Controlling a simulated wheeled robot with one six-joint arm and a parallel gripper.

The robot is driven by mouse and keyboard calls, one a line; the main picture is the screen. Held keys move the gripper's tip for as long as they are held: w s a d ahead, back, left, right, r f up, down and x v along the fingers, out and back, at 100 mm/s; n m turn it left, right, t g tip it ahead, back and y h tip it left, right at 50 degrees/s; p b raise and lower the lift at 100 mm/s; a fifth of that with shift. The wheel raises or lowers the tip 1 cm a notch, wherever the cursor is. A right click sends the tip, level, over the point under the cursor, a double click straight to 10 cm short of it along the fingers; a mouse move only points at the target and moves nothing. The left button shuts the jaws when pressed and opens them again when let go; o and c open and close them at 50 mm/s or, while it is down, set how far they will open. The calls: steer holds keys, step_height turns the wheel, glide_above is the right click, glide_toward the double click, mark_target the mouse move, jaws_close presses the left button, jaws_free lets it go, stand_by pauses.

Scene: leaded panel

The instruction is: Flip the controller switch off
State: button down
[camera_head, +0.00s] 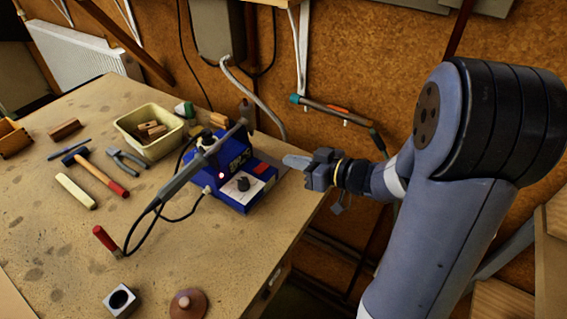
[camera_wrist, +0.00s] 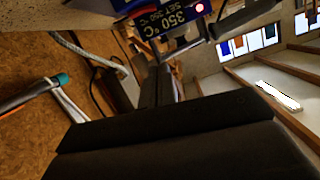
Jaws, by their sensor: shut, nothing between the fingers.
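The blue controller (camera_head: 240,180) sits near the bench's right edge, with a black knob, a white face and a small red patch (camera_head: 261,168) on its top right, perhaps the switch. A pink-red light glows on its front. In the wrist view the controller (camera_wrist: 165,22) is at the top, its label reading 350 °C and a red light lit beside it. My gripper (camera_head: 287,161) is shut and empty, just right of the controller, its tips pointing at it. In the wrist view my gripper (camera_wrist: 164,75) reaches up toward the controller. I cannot tell whether it touches.
A soldering iron (camera_head: 185,175) rests in front of the controller, its cable trailing left. A grey hose (camera_head: 257,100) rises behind. The bench's front left is mostly clear.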

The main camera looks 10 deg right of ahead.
glide_above(265, 175)
steer(key=d, duration=0.1)
step_height(265, 175, down, 2)
steer(key=shift+s, duration=0.1)
steer(key=shift+w+a+f, duration=0.1)
steer(key=shift+a+f, duration=0.1)
steer(key=shift+f, duration=0.4)
steer(key=shift+w+a+f, duration=0.1)
steer(key=shift+a+f, duration=0.1)
steer(key=shift+f, duration=0.35)
steer(key=shift+s+f, duration=0.1)
steer(key=shift+f, duration=0.85)
